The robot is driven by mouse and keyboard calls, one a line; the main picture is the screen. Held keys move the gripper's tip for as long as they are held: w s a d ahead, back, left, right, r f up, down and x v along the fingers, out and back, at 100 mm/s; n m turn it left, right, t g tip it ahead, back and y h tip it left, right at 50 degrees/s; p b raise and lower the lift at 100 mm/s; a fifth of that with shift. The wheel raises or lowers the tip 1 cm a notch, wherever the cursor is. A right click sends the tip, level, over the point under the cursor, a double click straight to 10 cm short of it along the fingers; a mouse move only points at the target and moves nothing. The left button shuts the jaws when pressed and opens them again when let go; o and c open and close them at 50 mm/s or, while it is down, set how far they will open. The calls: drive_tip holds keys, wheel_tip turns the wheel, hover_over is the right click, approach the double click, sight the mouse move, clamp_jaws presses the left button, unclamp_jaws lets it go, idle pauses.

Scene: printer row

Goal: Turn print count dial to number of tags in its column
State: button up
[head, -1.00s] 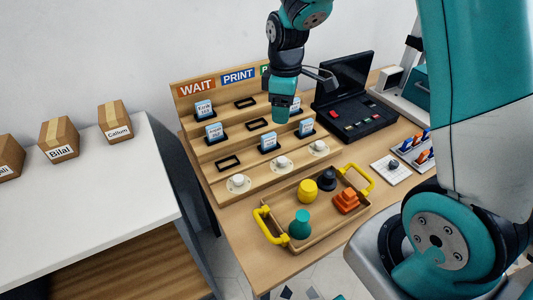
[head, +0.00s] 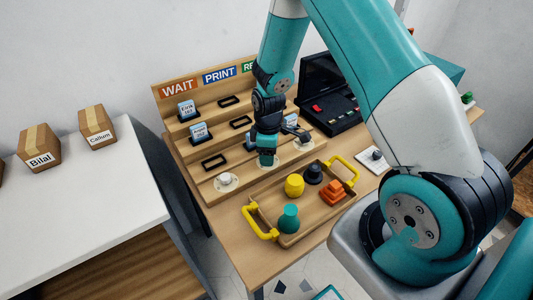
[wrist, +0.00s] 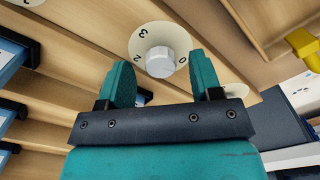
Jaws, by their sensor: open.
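The print count dial is the middle one of three; in the wrist view its white knob (wrist: 159,62) sits on a round plate (wrist: 150,36) showing 3, 2 and 0. Its pointer is not clear. My gripper (wrist: 160,66) is open, with one teal finger on each side of the knob; contact cannot be told. In the head view my gripper (head: 266,158) hides most of the middle dial. The PRINT sign (head: 219,74) heads the middle column, with empty upper slots (head: 229,100) and (head: 240,122); its lowest slot is behind my arm.
The left dial (head: 225,182) and right dial (head: 303,144) flank it. White tags (head: 199,132) stand in the WAIT column. A wooden tray (head: 262,197) with yellow handles and coloured pieces lies close in front. A black case (head: 328,110) stands right.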

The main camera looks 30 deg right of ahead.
drive_tip(key=shift+f, duration=0.4)
drive_tip(key=c, duration=0.9)
drive_tip(key=shift+a, duration=0.3)
drive_tip(key=shift+d, duration=0.2)
